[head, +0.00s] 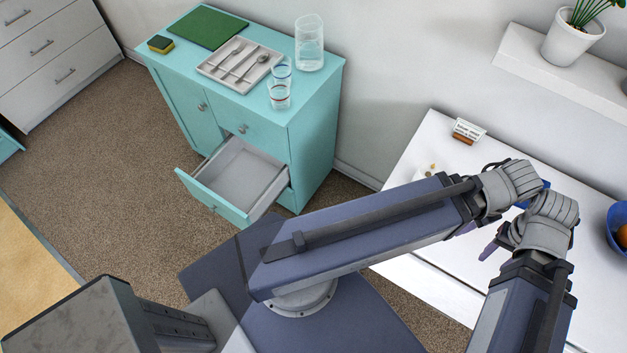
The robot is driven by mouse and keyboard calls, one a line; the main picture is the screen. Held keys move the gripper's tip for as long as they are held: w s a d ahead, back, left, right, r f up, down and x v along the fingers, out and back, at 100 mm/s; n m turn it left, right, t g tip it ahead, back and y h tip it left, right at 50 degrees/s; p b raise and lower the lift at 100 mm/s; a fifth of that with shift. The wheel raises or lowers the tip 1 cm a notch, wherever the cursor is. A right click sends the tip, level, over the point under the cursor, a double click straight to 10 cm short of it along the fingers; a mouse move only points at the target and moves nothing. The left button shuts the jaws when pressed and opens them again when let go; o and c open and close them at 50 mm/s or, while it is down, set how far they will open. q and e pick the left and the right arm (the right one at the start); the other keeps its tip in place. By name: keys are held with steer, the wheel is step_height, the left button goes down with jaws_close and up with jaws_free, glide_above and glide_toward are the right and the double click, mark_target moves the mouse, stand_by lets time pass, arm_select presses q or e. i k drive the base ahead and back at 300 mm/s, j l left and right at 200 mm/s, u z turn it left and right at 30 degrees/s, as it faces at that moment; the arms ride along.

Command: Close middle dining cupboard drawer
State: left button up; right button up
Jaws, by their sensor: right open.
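The turquoise dining cupboard (312,150) stands against the wall at upper centre. Its middle drawer (212,196) is pulled well out and looks empty, with a grey interior and a turquoise front with a small knob. The drawer front above it (252,127) is shut. My right gripper (478,240) is open over the white table at right, far from the drawer, partly hidden by arm links. My left arm crosses the picture from lower centre to the right; its gripper cannot be made out behind the wrists.
On the cupboard are a cutlery tray (205,69), a green mat (207,27), a sponge (160,44), glasses (279,96) and a jug (309,45). The white table (420,150) holds a small sign (468,131) and a blue bowl (613,225). Carpet (110,190) left of the drawer is clear.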

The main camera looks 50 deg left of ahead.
mark_target(242, 182)
steer(key=u, duration=3)
